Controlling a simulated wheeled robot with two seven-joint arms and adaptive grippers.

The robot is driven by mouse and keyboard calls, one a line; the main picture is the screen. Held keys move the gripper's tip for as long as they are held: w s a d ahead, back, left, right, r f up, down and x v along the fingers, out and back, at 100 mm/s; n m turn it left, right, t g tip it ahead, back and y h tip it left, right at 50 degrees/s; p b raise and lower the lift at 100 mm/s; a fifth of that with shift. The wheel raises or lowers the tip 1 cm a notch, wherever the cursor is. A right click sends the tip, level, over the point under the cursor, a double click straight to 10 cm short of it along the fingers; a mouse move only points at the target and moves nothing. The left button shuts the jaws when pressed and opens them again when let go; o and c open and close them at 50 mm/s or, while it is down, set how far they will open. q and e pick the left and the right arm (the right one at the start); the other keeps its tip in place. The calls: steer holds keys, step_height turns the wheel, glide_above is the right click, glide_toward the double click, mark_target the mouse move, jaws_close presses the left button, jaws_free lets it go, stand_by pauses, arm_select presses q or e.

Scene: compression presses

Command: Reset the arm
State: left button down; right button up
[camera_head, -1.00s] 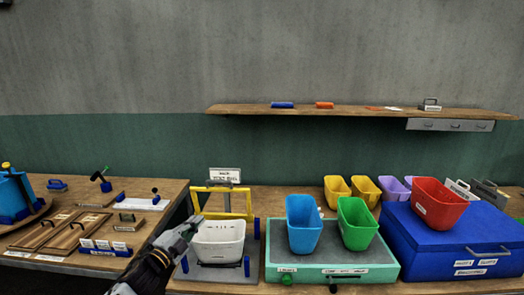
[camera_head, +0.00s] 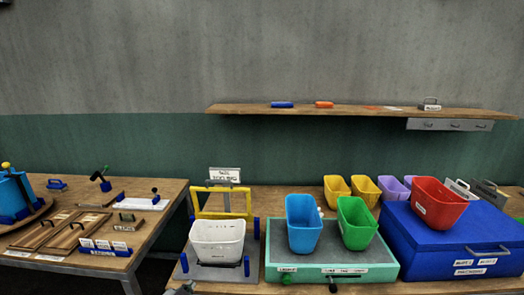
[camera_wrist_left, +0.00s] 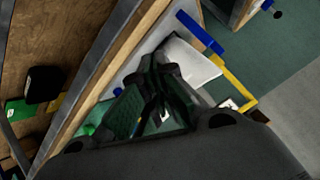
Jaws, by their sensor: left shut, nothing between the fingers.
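My left gripper (camera_wrist_left: 158,72) shows in the left wrist view, its dark fingers shut together with nothing between them. The white bin stands upright on a grey base with blue posts, in front of a yellow frame (camera_head: 222,203). In the left wrist view, a white shape and yellow and blue bars lie beyond the fingers. My right gripper is in neither view.
A red bin (camera_head: 438,203) sits on a large blue case (camera_head: 440,258). A wooden shelf (camera_head: 360,109) runs along the wall. A left table (camera_head: 150,225) holds trays and small tools.

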arm_select(q)
steer(key=s+f+n+g, duration=0.2)
steer(key=s+f+g, duration=0.15)
steer(key=s, duration=0.65)
steer(key=s+f+n+g, duration=0.2)
steer(key=s+n+g, duration=0.15)
steer(key=s, duration=0.65)
steer(key=s+f+m+g, duration=0.1)
steer(key=s+f+g, duration=0.15)
steer(key=f, duration=3.05)
steer(key=s+a+f, duration=0.1)
steer(key=s+f, duration=0.9)
steer(key=s, duration=0.1)
steer(key=s+a+f, duration=0.2)
steer(key=s+f, duration=0.8)
steer(key=s, duration=0.1)
steer(key=shift+s+a+g, duration=0.25)
steer(key=shift+s+g, duration=0.05)
steer(key=shift+g, duration=0.15)
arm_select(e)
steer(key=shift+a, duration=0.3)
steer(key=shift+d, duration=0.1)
